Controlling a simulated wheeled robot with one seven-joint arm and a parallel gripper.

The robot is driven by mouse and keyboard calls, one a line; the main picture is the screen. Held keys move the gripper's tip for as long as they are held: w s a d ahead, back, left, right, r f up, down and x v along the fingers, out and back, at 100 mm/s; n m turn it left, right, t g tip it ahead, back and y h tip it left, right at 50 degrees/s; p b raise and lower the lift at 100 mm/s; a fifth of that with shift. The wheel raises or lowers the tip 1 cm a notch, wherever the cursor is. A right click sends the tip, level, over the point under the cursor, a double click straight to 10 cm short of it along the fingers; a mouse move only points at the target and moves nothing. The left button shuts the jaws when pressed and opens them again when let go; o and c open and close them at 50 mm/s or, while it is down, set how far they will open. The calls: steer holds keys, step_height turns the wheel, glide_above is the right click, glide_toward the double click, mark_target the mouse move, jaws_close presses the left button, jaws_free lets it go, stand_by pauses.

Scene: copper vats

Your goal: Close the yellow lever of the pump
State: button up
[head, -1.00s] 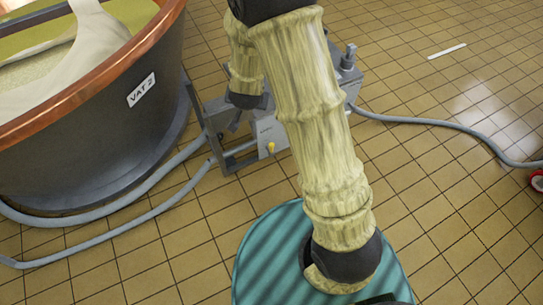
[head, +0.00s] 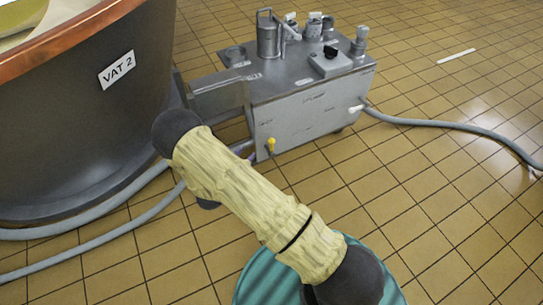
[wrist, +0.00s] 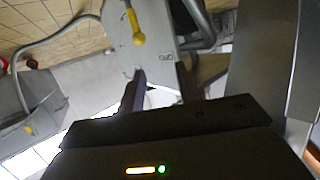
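The pump (head: 310,110) is a grey metal cabinet beside the vat. Its yellow lever (head: 271,144) is small and sits low at the left end of the front face. In the wrist view a yellow lever (wrist: 137,38) with a rounded end shows beyond and slightly left of my fingertips. My gripper (wrist: 160,70) is open, with two dark fingers apart and nothing between them. The lever looks apart from the fingers. In the head view my arm crosses below and left of the pump and hides most of the gripper.
The dark vat with a copper rim (head: 75,40) and VAT 2 label stands at left. Grey hoses (head: 110,205) run along the floor there, and another hose (head: 450,128) leaves the pump at right. Cans and fittings stand on the pump top. The tiled floor right of my arm is open.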

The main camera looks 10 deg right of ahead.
mark_target(271, 148)
steer(key=s+f+t+h+b, duration=0.1)
steer(key=s+f+b, duration=0.3)
steer(key=f, duration=0.4)
steer(key=shift+s+f+t+h+b, duration=0.15)
steer(key=shift+f+t+h+b, duration=0.2)
steer(key=shift+h, duration=0.55)
steer(key=shift+d, duration=0.15)
steer(key=b+x, duration=0.7)
steer(key=x, duration=0.9)
steer(key=shift+d+f, duration=0.15)
steer(key=shift+d, duration=0.05)
steer(key=shift+w+d, duration=0.25)
steer(key=shift+w, duration=0.3)
jaws_close()
